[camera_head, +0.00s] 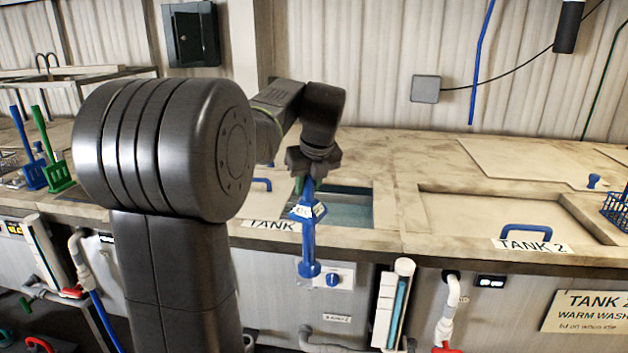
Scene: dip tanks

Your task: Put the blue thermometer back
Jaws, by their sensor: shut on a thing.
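My gripper (313,163) is shut on the top of the blue thermometer (308,238), a blue stem with a wider collar, a white label and a round lower end. It hangs about upright, and in the picture its lower part overlaps the counter's front edge and the panel below. The fingertips are partly hidden by the dark gripper body. The open part of the left tank (346,208), with blue-green water, shows just behind and right of the thermometer. A small green piece (299,185) shows beside the gripper; I cannot tell what it belongs to.
The right tank (515,215) has a lid with a blue handle (526,232) and a "TANK 2" label. A blue wire basket (616,209) stands at the far right. Blue (32,172) and green (58,175) paddles stand at far left. The back counter is mostly clear.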

